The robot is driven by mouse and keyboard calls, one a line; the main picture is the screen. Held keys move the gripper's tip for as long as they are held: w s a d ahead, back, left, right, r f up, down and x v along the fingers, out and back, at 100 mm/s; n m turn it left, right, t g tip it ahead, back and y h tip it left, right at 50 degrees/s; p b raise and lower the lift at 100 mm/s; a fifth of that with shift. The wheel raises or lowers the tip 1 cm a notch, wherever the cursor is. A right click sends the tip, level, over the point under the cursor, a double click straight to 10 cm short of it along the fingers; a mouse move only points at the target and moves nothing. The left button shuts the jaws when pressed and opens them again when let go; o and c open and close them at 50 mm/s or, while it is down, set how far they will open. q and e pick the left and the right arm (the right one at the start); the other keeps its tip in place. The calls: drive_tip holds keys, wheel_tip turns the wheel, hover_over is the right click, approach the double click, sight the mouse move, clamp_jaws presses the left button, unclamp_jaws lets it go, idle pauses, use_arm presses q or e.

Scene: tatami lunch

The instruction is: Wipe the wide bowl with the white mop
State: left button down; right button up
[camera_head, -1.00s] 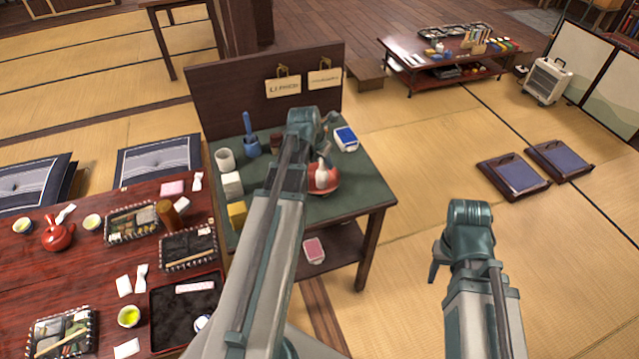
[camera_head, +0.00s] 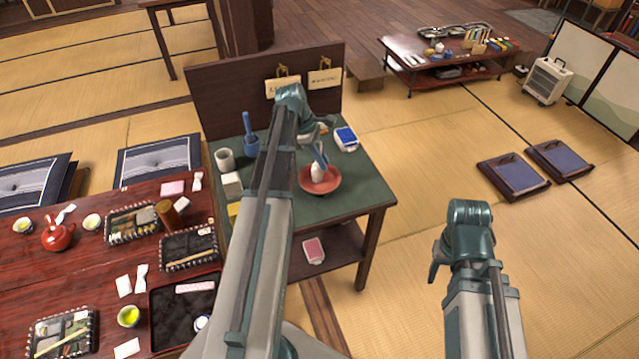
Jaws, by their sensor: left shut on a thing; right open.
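The wide bowl (camera_head: 333,183) is red and stands on the green-topped side table (camera_head: 362,198). The white mop (camera_head: 317,173) is a small white head at the bowl's inside, upright or slightly tilted. My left gripper (camera_head: 320,158) is shut on the mop from above; its arm comes over the table and hides part of the tabletop. Whether the mop head touches the bowl's surface I cannot tell. My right gripper (camera_head: 434,272) is away from the table, over the tatami at the right, holding nothing.
A blue-and-white box (camera_head: 346,138) lies behind the bowl. A blue holder (camera_head: 251,145), a grey cup (camera_head: 225,159) and a white block (camera_head: 231,184) stand left of my arm. A pink pack (camera_head: 313,250) lies on the lower shelf. The green tabletop right of the bowl is clear.

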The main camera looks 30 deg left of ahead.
idle(0.3)
use_arm(q)
drive_tip(key=shift+s+d+n+t, duration=0.1)
drive_tip(key=shift+s+n+t, duration=0.2)
drive_tip(key=shift+n, duration=0.6)
drive_tip(key=n+t+y, duration=0.1)
drive_tip(key=n, duration=0.3)
drive_tip(key=shift+s+d, duration=0.1)
drive_tip(key=n+y, duration=0.1)
drive_tip(key=n, duration=0.1)
drive_tip(key=n+t+y, duration=0.1)
drive_tip(key=n, duration=0.2)
drive_tip(key=shift+d, duration=0.1)
drive_tip(key=shift+n+t+y, duration=0.3)
drive_tip(key=shift+n+y, duration=0.2)
drive_tip(key=shift+n, duration=1)
wheel_tip(320, 180, up, 10)
drive_tip(key=p, duration=1)
drive_tip(key=shift+r, duration=0.15)
